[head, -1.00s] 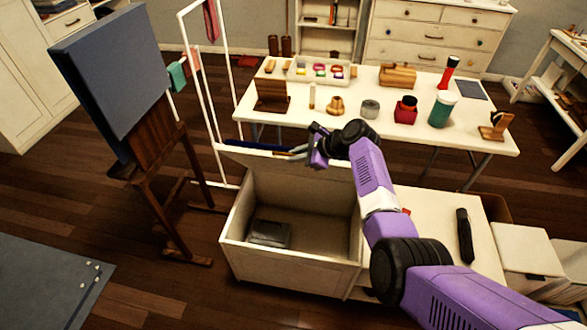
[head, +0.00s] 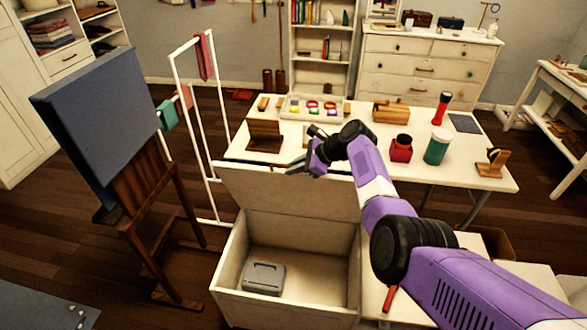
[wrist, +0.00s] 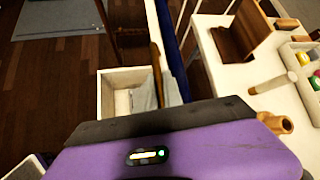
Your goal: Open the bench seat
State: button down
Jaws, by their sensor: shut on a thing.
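The bench seat (head: 228,285) is a cream box on the floor, and its lid (head: 285,193) stands raised along the back edge, with the inner face toward me. The open compartment shows a grey case (head: 263,278) lying on its floor. My gripper (head: 293,171) is at the lid's upper edge, right of its middle, and is shut on it. The fingertips are partly hidden in the wrist view, where my wrist housing covers the lower part; the bench's inside (wrist: 125,82) shows beyond it.
A white table (head: 340,168) with several small items stands close behind the lid. A dark easel with a blue canvas (head: 95,120) and a white rack (head: 180,110) stand to the left. A white surface with a red-handled item (head: 389,298) lies right of the bench, under my arm.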

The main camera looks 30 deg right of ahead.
jog(key=c, duration=1.8)
grip_release()
jog(key=p+v, duration=0.1)
jog(key=v, duration=0.6)
jog(key=shift+s+d+r, duration=0.15)
jog(key=shift+s+r, duration=0.1)
jog(key=shift+s, duration=0.05)
